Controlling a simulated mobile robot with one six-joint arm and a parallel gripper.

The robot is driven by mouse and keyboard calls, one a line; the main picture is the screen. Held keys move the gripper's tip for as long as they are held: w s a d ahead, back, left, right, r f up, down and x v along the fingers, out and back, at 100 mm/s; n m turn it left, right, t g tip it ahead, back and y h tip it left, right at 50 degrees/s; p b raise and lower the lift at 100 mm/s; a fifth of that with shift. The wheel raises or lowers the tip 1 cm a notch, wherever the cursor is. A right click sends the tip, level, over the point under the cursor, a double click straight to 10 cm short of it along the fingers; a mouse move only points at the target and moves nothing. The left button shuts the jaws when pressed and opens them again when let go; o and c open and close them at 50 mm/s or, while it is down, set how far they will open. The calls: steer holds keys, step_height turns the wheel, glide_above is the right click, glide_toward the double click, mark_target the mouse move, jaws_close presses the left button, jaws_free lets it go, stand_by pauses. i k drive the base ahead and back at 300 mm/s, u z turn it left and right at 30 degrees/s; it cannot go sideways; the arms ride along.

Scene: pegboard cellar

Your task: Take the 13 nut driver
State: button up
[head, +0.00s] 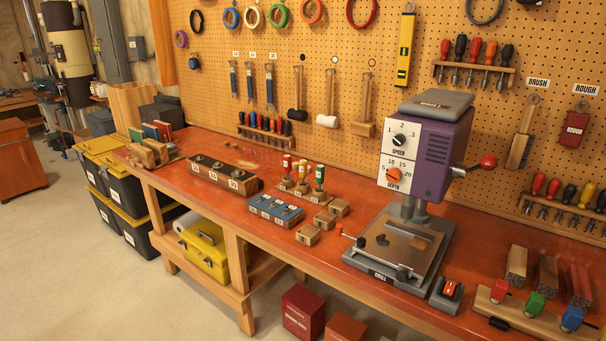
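Three upright tools with red (287,164), yellow (303,171) and green (319,176) handles stand in a small wooden block (301,189) mid-bench. They look like drivers. Pale marks show on them, but I cannot read a 13. Three blue-handled tools (250,80) hang on the pegboard at the left under small number tags, also too small to read surely. I cannot tell which tool is the 13 nut driver. My gripper is not in view.
A purple drill press (432,150) stands on the orange bench right of the block. A blue tray (275,210) and small wooden blocks (308,234) sit in front of the drivers. A dark socket holder (222,174) is left. Open floor (75,270) lies at left front.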

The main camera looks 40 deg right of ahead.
mark_target(303, 163)
steer(key=u, duration=0.05)
steer(key=i, duration=1.05)
steer(key=u, duration=0.25)
